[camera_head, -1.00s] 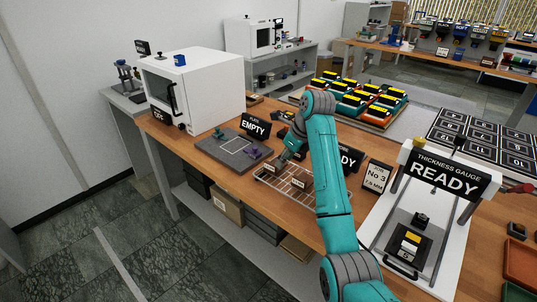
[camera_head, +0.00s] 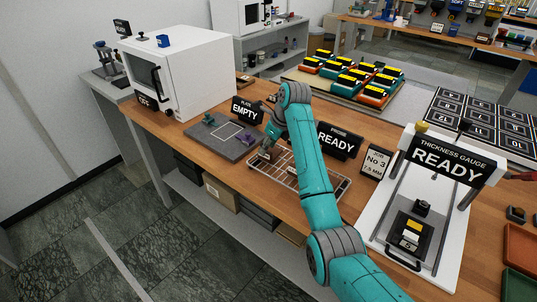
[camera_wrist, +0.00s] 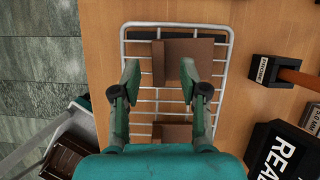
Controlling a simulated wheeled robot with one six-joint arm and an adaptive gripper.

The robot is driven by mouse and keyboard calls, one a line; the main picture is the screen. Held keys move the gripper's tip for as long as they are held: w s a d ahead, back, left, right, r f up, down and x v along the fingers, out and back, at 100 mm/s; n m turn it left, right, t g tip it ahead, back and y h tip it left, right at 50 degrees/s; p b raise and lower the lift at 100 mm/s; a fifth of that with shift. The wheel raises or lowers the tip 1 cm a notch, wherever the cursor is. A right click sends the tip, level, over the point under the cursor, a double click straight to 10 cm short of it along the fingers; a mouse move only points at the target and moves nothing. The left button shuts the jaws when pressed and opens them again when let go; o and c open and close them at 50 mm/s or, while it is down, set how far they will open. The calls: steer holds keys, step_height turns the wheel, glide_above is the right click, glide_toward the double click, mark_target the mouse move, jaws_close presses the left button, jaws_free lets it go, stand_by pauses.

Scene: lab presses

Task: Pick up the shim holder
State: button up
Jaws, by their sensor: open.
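A brown block (camera_wrist: 172,62) lies on a wire rack (camera_wrist: 228,95) in the wrist view. A second brown block (camera_wrist: 172,133) lies nearer the wrist on the same rack. No readable label tells me which of these, if either, is the shim holder. My gripper (camera_wrist: 160,76) is open and empty over the rack, with the farther block between and partly behind its fingertips. I cannot tell whether a finger touches it. In the head view, my gripper (camera_head: 267,152) is over the rack's left end, and my arm hides part of the rack (camera_head: 345,183).
A grey plate (camera_head: 212,143) marked EMPTY lies left of the rack, before a white oven (camera_head: 190,75). The thickness gauge (camera_head: 375,215) marked READY stands at right. A dark READY sign (camera_head: 338,140) stands behind the rack. The table's front edge runs close by the rack.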

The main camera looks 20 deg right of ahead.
mark_target(270, 150)
steer(key=shift+x, duration=1.65)
steer(key=shift+s, duration=0.1)
jaws_close()
steer(key=shift+r, duration=0.15)
